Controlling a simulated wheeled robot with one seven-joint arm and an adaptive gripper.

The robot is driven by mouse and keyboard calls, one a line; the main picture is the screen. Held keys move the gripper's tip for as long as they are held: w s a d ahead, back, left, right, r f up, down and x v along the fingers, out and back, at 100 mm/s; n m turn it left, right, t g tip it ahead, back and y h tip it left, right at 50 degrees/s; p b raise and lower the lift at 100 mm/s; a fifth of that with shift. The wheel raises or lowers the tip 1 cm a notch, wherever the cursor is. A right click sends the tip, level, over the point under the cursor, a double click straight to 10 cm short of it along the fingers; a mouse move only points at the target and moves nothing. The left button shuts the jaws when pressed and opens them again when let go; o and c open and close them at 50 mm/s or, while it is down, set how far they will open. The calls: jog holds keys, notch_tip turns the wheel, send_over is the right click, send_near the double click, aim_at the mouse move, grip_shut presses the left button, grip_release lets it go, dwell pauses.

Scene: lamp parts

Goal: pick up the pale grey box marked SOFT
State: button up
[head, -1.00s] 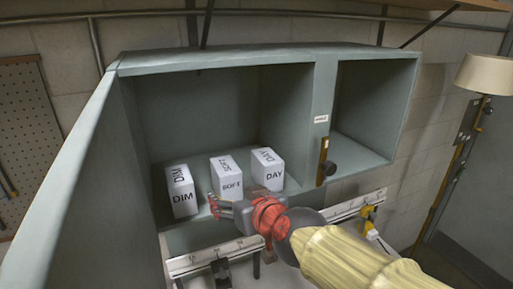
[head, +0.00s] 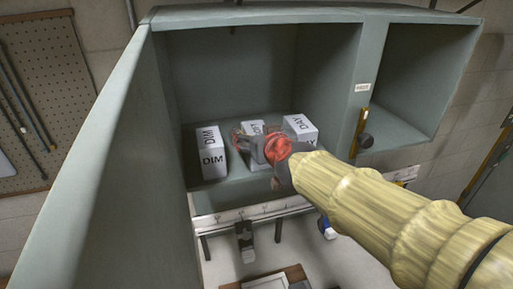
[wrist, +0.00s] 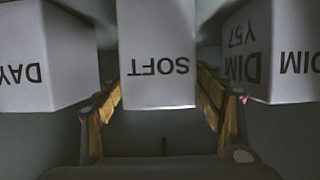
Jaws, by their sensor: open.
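The pale grey box marked SOFT (wrist: 158,40) stands in the middle of the wrist view, its lettering upside down there. My gripper (wrist: 158,85) is open, with one yellow-padded finger on each side of the box's near end. I cannot tell whether either finger touches it. In the head view my gripper (head: 252,146) is at the front of the middle box and hides most of it. Only the top of the SOFT box (head: 251,127) shows there.
The box marked DIM (head: 212,155) stands to the left and the box marked DAY (head: 301,127) close to the right on the same shelf. The grey-green cabinet (head: 330,80) encloses them, with its open door (head: 105,150) at left. A latch (head: 362,130) is on the right-hand divider.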

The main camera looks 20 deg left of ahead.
jog(key=shift+s+r, duration=0.1)
jog(key=shift+c, duration=0.3)
jog(key=shift+c, duration=0.5)
jog(key=c, duration=1.2)
